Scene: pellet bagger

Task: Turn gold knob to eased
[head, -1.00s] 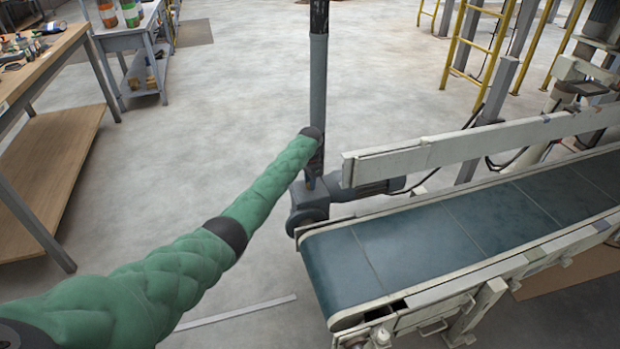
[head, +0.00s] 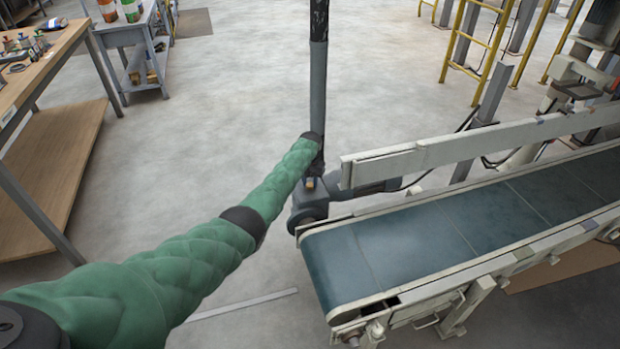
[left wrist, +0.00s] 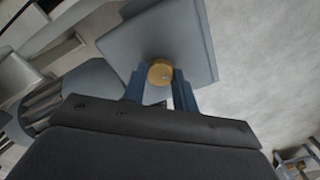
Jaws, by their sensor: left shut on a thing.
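The gold knob (left wrist: 160,73) shows in the left wrist view as a round gold face on a grey box (left wrist: 178,40). My left gripper (left wrist: 160,84) has one blue finger on each side of the knob and is shut on it. In the head view my green-sleeved left arm reaches to the grey drive unit (head: 309,212) at the near end of the conveyor. There the left gripper (head: 312,176) is small and dark, and its fingers are hard to make out. Any markings around the knob cannot be read. My right gripper is not in view.
The conveyor's blue belt (head: 420,235) and its pale side rail (head: 480,145) lie right of the left gripper. A wooden workbench (head: 45,70) stands at the left, a grey table (head: 130,38) behind it. Yellow ladders (head: 478,45) stand far right. Floor between is clear.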

